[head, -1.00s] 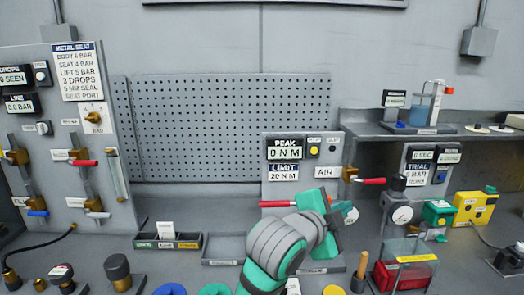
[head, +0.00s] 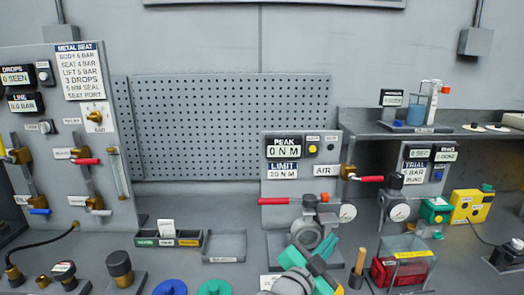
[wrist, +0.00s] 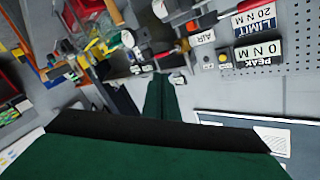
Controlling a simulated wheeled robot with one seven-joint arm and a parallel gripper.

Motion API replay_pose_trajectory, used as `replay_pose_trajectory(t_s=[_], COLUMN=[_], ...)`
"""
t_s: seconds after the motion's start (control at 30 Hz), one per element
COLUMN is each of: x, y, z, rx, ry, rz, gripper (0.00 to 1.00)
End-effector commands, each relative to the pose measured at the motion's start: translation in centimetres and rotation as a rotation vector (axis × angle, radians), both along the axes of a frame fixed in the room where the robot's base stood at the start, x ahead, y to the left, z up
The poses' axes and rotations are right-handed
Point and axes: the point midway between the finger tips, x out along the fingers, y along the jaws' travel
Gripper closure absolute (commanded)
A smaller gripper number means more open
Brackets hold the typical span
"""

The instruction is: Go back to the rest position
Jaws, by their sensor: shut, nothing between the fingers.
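My gripper (head: 314,264) is low at the bottom middle of the head view, in front of the air panel (head: 301,185), above the bench. In the wrist view its two green fingers (wrist: 162,90) lie together, with nothing between them. A red-handled valve (head: 290,200) and its round gauge (head: 347,212) on the air panel are in clear view behind the gripper. The panel's peak display (head: 284,152) reads 0 N M, and it shows upside down in the wrist view (wrist: 259,51).
A grey tray (head: 224,258) and a labelled bin row (head: 168,240) lie to the left. A wooden-handled tool (head: 359,265) and a clear box with a red block (head: 403,270) stand close to the right. A pegboard (head: 220,125) is behind.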

Motion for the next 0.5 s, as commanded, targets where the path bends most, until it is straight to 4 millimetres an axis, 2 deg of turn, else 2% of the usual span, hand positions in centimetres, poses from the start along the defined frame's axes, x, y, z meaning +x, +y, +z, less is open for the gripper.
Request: replay_pose_trajectory(t_s=[0.03, 0.27, 0.5], x=[-0.3, -2.0, -5.4], y=[0.2, 2.1, 4.4], z=[-1.9, -8.3, -15.1], rx=[-0.044, -0.221, -0.367], ry=[0.026, 0.107, 0.183], rz=[0.020, 0.133, 0.259], gripper=[1.00, 1.00, 1.00])
